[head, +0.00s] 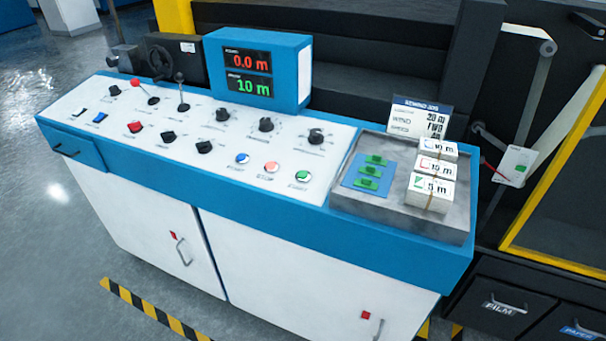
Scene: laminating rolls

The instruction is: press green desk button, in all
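The green button (303,176) is a small round button with a pale ring. It sits near the front edge of the white panel on the control desk (225,190), at the right end of a row of three. A red-orange button (271,167) is just left of it, and a blue button (242,158) is further left. Small labels lie below them. Nothing covers the green button. Neither of my grippers is in view.
A grey tray (455,232) right of the buttons holds green pieces (368,171) on a blue pad and bundled cards (432,180). Knobs and levers (183,95) rise at left.

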